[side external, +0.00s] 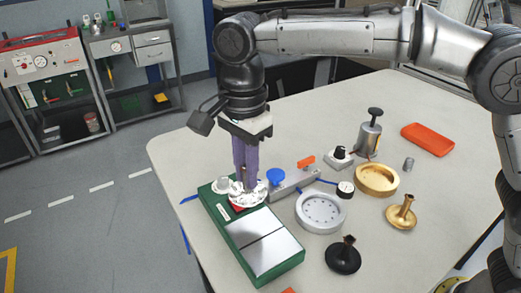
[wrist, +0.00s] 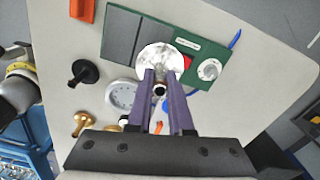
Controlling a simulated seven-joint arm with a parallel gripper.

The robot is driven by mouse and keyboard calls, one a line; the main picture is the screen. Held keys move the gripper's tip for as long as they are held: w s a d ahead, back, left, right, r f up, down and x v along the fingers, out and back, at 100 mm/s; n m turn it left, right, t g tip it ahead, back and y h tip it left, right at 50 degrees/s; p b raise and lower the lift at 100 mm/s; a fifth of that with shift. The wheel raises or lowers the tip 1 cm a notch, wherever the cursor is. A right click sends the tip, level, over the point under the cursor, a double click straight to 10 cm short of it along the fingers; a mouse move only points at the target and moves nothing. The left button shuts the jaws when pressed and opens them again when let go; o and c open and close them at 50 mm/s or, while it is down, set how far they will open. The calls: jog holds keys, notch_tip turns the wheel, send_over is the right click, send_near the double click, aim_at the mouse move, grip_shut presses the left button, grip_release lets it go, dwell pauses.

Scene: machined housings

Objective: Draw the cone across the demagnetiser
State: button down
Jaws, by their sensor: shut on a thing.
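The demagnetiser is a green box (side external: 222,212) with two grey plates on top, a red switch and a pale dial at its far end. It also shows in the wrist view (wrist: 214,48). My gripper (side external: 245,184), with purple fingers, is shut on the stem of a shiny silver cone (side external: 246,198). In the wrist view my gripper (wrist: 160,84) points at the box, and the cone's flared face (wrist: 156,58) overlaps the area between the plates and the dial, partly hiding the red switch. I cannot tell whether the cone touches the box.
A black cone-like part (side external: 343,256) and a brass one (side external: 401,214) stand to the right. A silver ring housing (side external: 320,212), a gold housing (side external: 376,180) and a grey bar with a blue knob (side external: 276,178) are near the box. The table's left edge is close.

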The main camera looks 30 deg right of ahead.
aim_at(248, 192)
jog(key=shift+f, duration=2.5)
jog(key=shift+s, duration=5.05)
notch_tip(248, 192, up, 8)
jog(key=shift+r, duration=0.2)
jog(key=shift+w, duration=0.1)
jog(key=w+d+f+n, duration=0.4)
jog(key=w+d+n, duration=0.1)
jog(key=w+d, duration=0.3)
jog(key=w+d+f+n, duration=0.4)
jog(key=w+d, duration=0.4)
jog(key=d, duration=0.3)
jog(key=w+d+f+n, duration=0.4)
jog(key=w+d+n, duration=0.2)
jog(key=w+d, duration=0.3)
jog(key=shift+d+f, duration=0.2)
jog(key=shift+d, duration=0.1)
